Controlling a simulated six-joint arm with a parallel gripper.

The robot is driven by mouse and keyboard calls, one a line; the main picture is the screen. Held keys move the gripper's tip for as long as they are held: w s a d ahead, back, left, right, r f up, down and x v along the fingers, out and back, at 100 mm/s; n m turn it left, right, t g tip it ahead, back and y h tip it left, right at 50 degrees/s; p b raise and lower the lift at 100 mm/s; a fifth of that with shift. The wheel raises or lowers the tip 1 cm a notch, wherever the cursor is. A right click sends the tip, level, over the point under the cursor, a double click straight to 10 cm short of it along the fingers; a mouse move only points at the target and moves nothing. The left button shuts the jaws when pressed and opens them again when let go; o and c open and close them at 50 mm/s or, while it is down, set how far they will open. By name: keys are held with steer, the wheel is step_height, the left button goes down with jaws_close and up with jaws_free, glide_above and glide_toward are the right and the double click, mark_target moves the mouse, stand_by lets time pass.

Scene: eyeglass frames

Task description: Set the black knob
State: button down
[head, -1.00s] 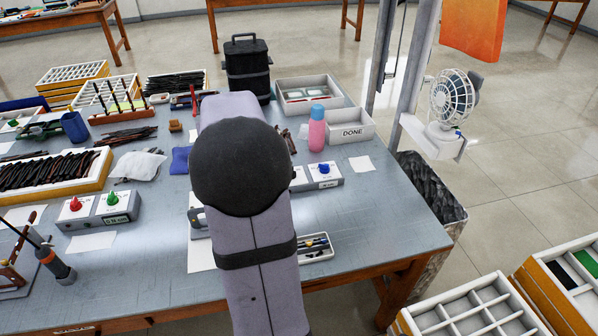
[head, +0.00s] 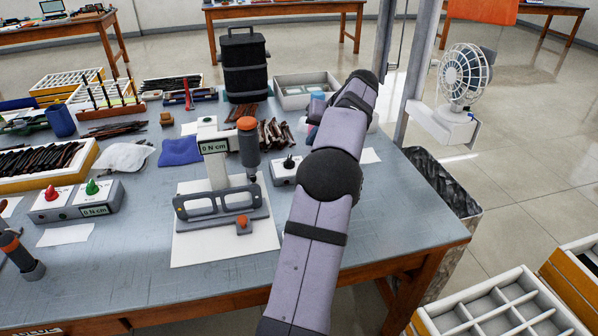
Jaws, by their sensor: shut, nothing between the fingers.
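The black knob (head: 289,163) stands on a small grey box with a white top (head: 284,175), right of the middle of the table, just left of my arm. Which way the knob points is too small to tell. My arm rises from the bottom of the head view, bends at a dark joint and reaches up and right past the box. My gripper does not show; the far end of the arm hides it.
A black case (head: 246,65) stands behind.

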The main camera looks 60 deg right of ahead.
mark_target(289, 162)
steer(key=s+f+m, duration=0.1)
steer(key=s+f, duration=0.1)
steer(key=s, duration=0.2)
steer(key=shift+y, duration=0.3)
steer(key=x, duration=1)
steer(key=shift+w+d, duration=0.3)
steer(key=shift+d, duration=0.1)
steer(key=shift+w+a+r, duration=0.1)
steer(key=shift+w+a, duration=0.15)
steer(key=shift+w, duration=0.25)
steer(key=shift+w+a+r, duration=0.1)
steer(key=shift+w+a, duration=0.15)
steer(key=shift+w, duration=0.25)
steer(key=shift+w+a, duration=0.25)
steer(key=shift+w, duration=0.4)
steer(key=shift+w+a+f+b, duration=0.1)
steer(key=shift+a+b, duration=0.05)
steer(key=shift+b, duration=0.3)
